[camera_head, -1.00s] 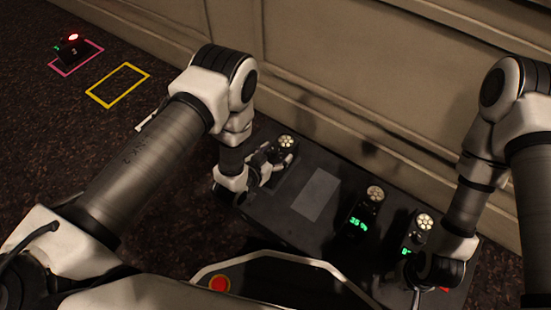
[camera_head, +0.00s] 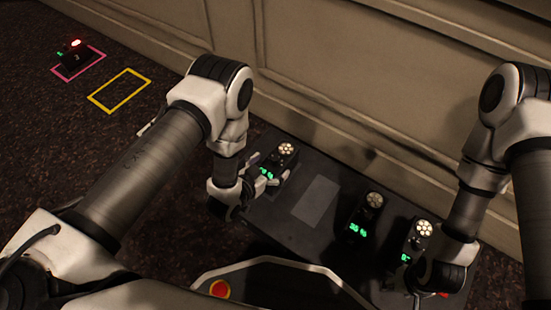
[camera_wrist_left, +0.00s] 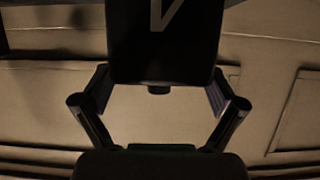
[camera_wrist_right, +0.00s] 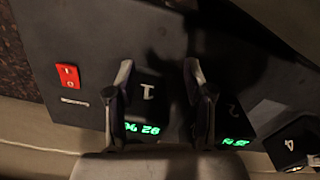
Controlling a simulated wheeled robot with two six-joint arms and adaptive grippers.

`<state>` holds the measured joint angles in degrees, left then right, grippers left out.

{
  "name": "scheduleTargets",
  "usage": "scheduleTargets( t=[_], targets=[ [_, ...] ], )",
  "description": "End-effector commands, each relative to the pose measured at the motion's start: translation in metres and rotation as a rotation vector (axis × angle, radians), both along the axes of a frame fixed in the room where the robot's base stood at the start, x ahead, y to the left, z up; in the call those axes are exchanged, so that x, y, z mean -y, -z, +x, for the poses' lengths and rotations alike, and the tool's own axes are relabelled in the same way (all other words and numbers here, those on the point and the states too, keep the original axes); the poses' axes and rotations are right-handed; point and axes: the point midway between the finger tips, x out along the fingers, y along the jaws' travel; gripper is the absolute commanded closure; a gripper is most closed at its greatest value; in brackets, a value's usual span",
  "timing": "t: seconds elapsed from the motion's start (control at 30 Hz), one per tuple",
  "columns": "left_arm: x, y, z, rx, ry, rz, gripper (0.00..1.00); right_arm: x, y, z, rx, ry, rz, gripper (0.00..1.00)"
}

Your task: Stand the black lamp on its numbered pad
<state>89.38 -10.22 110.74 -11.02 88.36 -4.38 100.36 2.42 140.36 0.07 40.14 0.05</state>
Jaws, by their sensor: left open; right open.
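A black lamp unit (camera_head: 75,49) with a red light, a small green readout and a pale "3" sits on the floor at the far left, at the pink outline. A bare grey pad (camera_head: 317,198) lies on the dark desk; I see no number on it. My left gripper (camera_head: 262,181) is open beside the leftmost desk unit (camera_head: 283,155). In the left wrist view that dark block (camera_wrist_left: 165,45), with part of a pale numeral, stands beyond the open fingers. My right gripper (camera_wrist_right: 158,72) is open above unit "1" (camera_wrist_right: 148,108), and no grip shows.
Another lit unit (camera_head: 364,214) stands right of the grey pad, and one (camera_head: 417,240) stands beside my right gripper. A red switch (camera_wrist_right: 68,76) is on the desk. An empty yellow outline (camera_head: 119,91) lies on the floor. A panelled wall (camera_head: 370,80) runs behind the desk.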

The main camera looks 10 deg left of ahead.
Motion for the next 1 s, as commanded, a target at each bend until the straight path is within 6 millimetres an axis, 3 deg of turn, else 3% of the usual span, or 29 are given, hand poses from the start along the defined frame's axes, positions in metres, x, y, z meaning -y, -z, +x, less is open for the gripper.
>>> scheduleTargets(
  t=[0.03,0.1,0.3,0.7,0.77,0.87,1.0],
  targets=[
    [-0.005,-0.011,-0.012,-0.006,-0.002,0.0,0.05,0.0,-0.014,0.0,-0.001,-0.002,0.0,0.47],
    [-0.012,-0.02,-0.028,-0.005,-0.003,0.0,0.05,0.0,-0.023,-0.001,-0.002,-0.004,0.0,0.47],
    [-0.027,-0.034,-0.066,-0.003,-0.002,0.0,0.05,0.0,-0.039,-0.001,-0.003,-0.004,0.0,0.47],
    [-0.035,-0.033,-0.079,-0.037,-0.009,0.012,0.05,0.0,-0.041,-0.001,-0.003,-0.004,0.0,0.47],
    [-0.045,-0.026,-0.085,-0.123,-0.03,0.04,0.05,0.0,-0.041,-0.001,-0.003,-0.004,0.0,0.47],
    [-0.073,-0.01,-0.115,-0.387,-0.103,0.108,0.05,0.0,-0.041,-0.001,-0.003,-0.004,0.0,0.47],
    [-0.113,-0.009,-0.192,-0.834,-0.254,0.177,0.05,0.0,-0.041,-0.001,-0.002,-0.004,0.0,0.47]
  ],
)
